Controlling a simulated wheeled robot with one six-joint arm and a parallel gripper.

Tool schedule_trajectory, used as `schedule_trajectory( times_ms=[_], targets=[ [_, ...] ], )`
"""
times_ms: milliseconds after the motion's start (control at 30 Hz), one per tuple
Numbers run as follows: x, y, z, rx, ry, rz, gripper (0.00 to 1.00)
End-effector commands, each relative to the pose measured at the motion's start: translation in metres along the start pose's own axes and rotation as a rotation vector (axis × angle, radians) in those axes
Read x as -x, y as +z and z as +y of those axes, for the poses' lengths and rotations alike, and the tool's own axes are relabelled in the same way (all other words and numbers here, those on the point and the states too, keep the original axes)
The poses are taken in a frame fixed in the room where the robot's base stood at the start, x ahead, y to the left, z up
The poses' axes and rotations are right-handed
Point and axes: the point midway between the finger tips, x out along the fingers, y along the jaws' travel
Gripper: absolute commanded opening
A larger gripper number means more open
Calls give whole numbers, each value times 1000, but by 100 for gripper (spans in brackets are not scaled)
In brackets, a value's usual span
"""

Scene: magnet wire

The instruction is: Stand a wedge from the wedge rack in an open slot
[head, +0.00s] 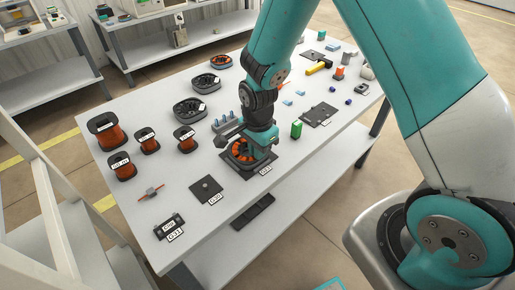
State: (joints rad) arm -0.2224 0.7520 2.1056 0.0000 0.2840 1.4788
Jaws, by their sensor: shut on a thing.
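My gripper (262,150) points down over the right part of a dark stator ring (229,156) with orange windings. The stator sits on a dark square plate at the middle of the table. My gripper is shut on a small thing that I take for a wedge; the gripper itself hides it. I cannot tell whether it touches a slot. The slots are too small to tell open from filled. A grey rack (220,128) with upright light blue pieces, which looks like the wedge rack, stands just behind the stator, left of my wrist.
Several copper wire spools (107,131) stand at the left of the white table (160,105). Dark stator rings (189,108) lie behind the rack. A green block (296,130) and a dark plate (320,114) are to the right. Another dark plate (206,189) lies in front left.

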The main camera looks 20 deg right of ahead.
Motion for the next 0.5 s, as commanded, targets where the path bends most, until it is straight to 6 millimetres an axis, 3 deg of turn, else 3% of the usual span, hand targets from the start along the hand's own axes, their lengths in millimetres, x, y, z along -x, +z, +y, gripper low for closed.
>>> schedule_trajectory(
  times_ms=[433,500],
  targets=[
    [-3,0,0,0,0,0,0],
    [-3,0,0,0,0,0,23]
  ],
)
